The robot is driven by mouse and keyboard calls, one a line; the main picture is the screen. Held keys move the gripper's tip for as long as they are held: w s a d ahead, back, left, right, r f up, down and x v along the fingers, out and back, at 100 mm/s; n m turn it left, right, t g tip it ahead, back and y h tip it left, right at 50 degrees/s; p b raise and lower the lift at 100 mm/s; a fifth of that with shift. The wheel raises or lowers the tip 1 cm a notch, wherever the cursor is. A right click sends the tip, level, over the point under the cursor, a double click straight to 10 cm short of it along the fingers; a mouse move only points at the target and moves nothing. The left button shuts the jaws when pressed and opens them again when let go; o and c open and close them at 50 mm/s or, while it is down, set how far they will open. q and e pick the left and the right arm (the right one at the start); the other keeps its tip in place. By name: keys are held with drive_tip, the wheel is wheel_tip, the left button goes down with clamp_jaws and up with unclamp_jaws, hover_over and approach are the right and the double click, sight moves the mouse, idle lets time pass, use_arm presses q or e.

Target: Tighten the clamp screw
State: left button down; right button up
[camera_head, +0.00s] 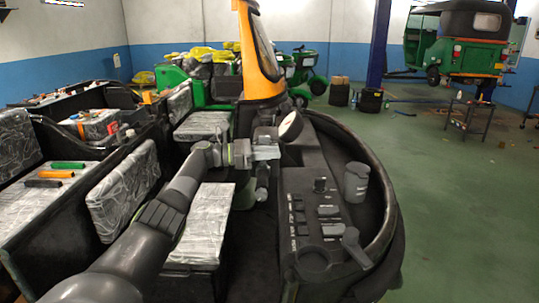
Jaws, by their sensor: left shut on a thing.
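My left arm comes in from the lower left, and its left gripper (266,152) is at the left edge of the dark dashboard (318,222). The left gripper is shut on a small grey part beside the dashboard. The part is mostly hidden by the jaws, and I cannot tell whether it is the clamp screw. A short grey cylinder hangs just below the jaws. No clamp screw can be made out clearly elsewhere. My right gripper is not in view.
The dashboard carries switches, a grey cup-like cylinder (356,181) and a lever (354,246). A plastic-wrapped seat (202,232) lies under my left arm. Tools lie on the wrapped seats at left (68,165). Green floor (450,215) is open at right.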

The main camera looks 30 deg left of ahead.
use_arm(q)
drive_tip(key=shift+r, duration=0.1)
drive_tip(key=c, duration=1.2)
unclamp_jaws()
drive_tip(key=b+v, duration=0.4)
drive_tip(key=v, duration=1.3)
drive_tip(key=shift+s+b, duration=0.2)
drive_tip(key=shift+b, duration=0.1)
drive_tip(key=shift+a, duration=0.1)
